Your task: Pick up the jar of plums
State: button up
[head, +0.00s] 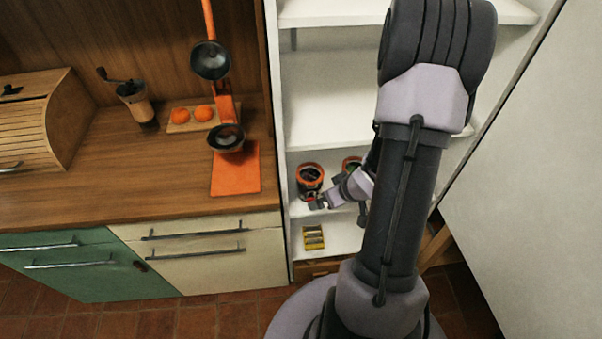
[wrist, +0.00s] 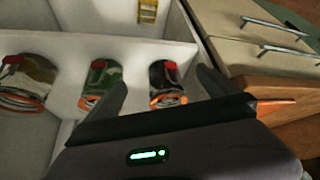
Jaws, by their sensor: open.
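The jar with dark contents (head: 310,183), which looks like the jar of plums, stands on a white shelf in the head view. It has an orange ring at its rim. It also shows in the wrist view as the rightmost jar (wrist: 164,78), with a red tab. My gripper (head: 323,203) is open and empty at the front of the shelf. In the wrist view the dark jar appears between the two spread fingers (wrist: 163,86). I cannot tell how far it is from the fingertips.
A green jar (wrist: 101,80) stands beside it, close to my left finger in the wrist view. A pale brownish jar (wrist: 27,80) is farther left. A yellow item (head: 313,238) lies on a lower level. The cabinet's side wall and the wooden counter (head: 70,180) flank the shelf.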

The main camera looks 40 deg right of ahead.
aim_at(314, 176)
jog(key=w, duration=0.2)
jog(key=w+d, duration=0.1)
jog(key=w, duration=0.5)
jog(key=shift+w+d, duration=0.1)
jog(key=shift+d, duration=0.05)
jog(key=shift+w+f, duration=0.2)
jog(key=shift+w, duration=0.05)
jog(key=b+x, duration=0.2)
jog(key=x, duration=0.2)
jog(key=shift+f+b, duration=0.35)
jog(key=shift+f, duration=0.05)
jog(key=shift+w+d, duration=0.1)
jog(key=shift+w, duration=0.05)
jog(key=shift+r, duration=0.15)
jog(key=shift+c, duration=0.9)
jog(key=c, duration=1.8)
